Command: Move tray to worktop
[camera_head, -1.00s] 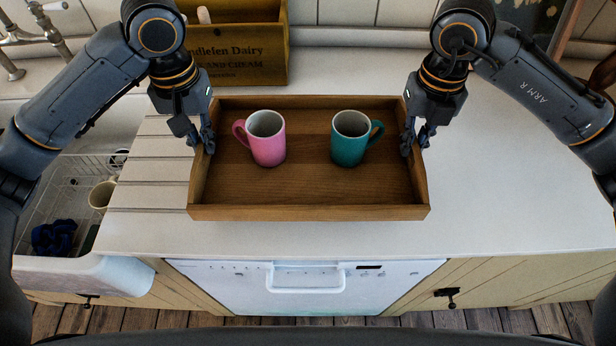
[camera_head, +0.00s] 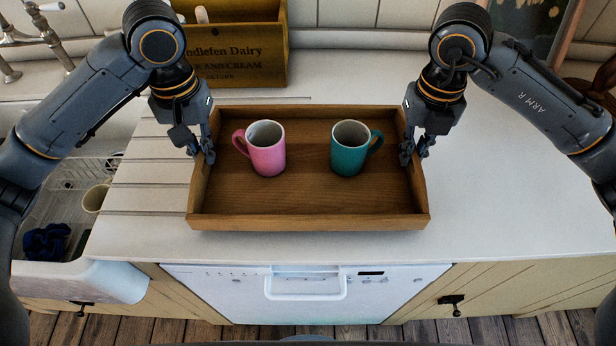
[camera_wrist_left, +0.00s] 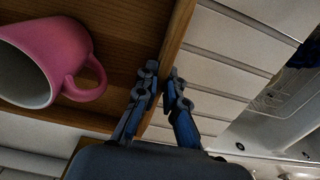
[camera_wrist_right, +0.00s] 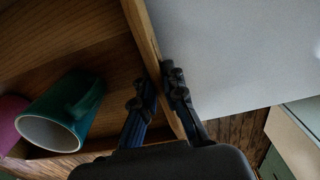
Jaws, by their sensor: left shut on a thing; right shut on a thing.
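The wooden tray (camera_head: 310,222) is over the white worktop (camera_head: 510,190), roughly level; whether it touches the surface I cannot tell. A pink mug (camera_head: 267,158) and a teal mug (camera_head: 347,160) stand upright in it. My left gripper (camera_head: 205,152) is shut on the tray's left wall, with one finger each side of the wall in the left wrist view (camera_wrist_left: 160,80). My right gripper (camera_head: 408,155) is shut on the tray's right wall, which also shows between the fingers in the right wrist view (camera_wrist_right: 160,85).
A wooden dairy crate (camera_head: 235,55) stands behind the tray. A sink with a wire rack and a cream mug (camera_head: 95,198) is at the left. A white dishwasher (camera_head: 305,295) is below the front edge. The worktop at the right is clear.

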